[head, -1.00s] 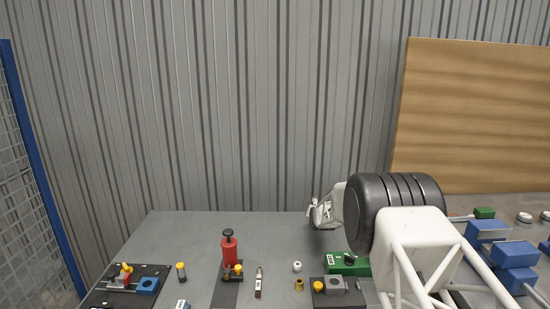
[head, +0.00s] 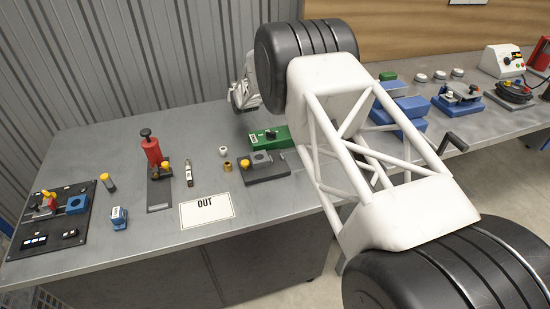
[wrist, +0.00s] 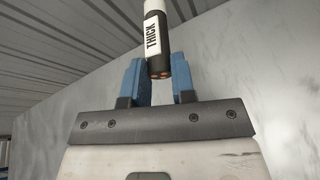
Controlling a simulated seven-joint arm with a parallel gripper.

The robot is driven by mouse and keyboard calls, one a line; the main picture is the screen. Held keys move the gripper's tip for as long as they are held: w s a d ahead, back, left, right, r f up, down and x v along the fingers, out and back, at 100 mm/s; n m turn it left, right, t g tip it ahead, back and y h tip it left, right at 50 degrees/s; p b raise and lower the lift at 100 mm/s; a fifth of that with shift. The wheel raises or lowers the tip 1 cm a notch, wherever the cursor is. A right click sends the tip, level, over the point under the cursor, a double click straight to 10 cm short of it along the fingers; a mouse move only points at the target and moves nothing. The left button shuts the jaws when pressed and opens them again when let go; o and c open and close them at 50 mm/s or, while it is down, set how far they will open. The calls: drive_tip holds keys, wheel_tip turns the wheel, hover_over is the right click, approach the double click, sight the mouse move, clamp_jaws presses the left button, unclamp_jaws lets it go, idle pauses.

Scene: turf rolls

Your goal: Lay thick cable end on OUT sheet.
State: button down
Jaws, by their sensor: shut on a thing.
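The thick cable end (wrist: 153,32) is a black cylinder with a white THICK label and a coppery end face. My gripper (wrist: 158,70) has its blue fingers shut on it in the wrist view. In the head view my gripper (head: 244,95) is over the back of the bench, mostly hidden by my own arm, and the cable end cannot be made out there.
Left of the sheet are a blue block (head: 118,216) and a black panel (head: 45,228). Behind it stand a red pump-like tool (head: 151,151) and a small slim cylinder (head: 188,174). A grey fixture (head: 266,168) and green box (head: 269,138) are to its right.

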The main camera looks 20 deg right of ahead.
drive_tip(key=d+f+v, duration=0.1)
drive_tip(key=d+v, duration=0.1)
drive_tip(key=v, duration=0.9)
drive_tip(key=s+d+f+v, duration=0.1)
drive_tip(key=d+v, duration=0.1)
drive_tip(key=v, duration=0.9)
drive_tip(key=d+f+v, duration=0.1)
drive_tip(key=d+v, duration=0.2)
drive_tip(key=v, duration=0.8)
drive_tip(key=s+a+f, duration=0.1)
drive_tip(key=s+f, duration=0.1)
drive_tip(key=s, duration=0.9)
drive_tip(key=s+a+f, duration=0.1)
drive_tip(key=s+f, duration=0.2)
drive_tip(key=s, duration=0.8)
drive_tip(key=s+a+f+n+y, duration=0.1)
drive_tip(key=s+f, duration=0.1)
drive_tip(key=s, duration=0.9)
drive_tip(key=shift+a+f, duration=0.35)
drive_tip(key=shift+a, duration=0.05)
drive_tip(key=shift+w, duration=0.15)
drive_tip(key=w, duration=0.4)
drive_tip(key=w+d+f, duration=0.1)
drive_tip(key=w, duration=0.9)
drive_tip(key=shift+w+d+f, duration=0.15)
drive_tip(key=shift+w+d, duration=0.1)
drive_tip(key=shift+d, duration=0.05)
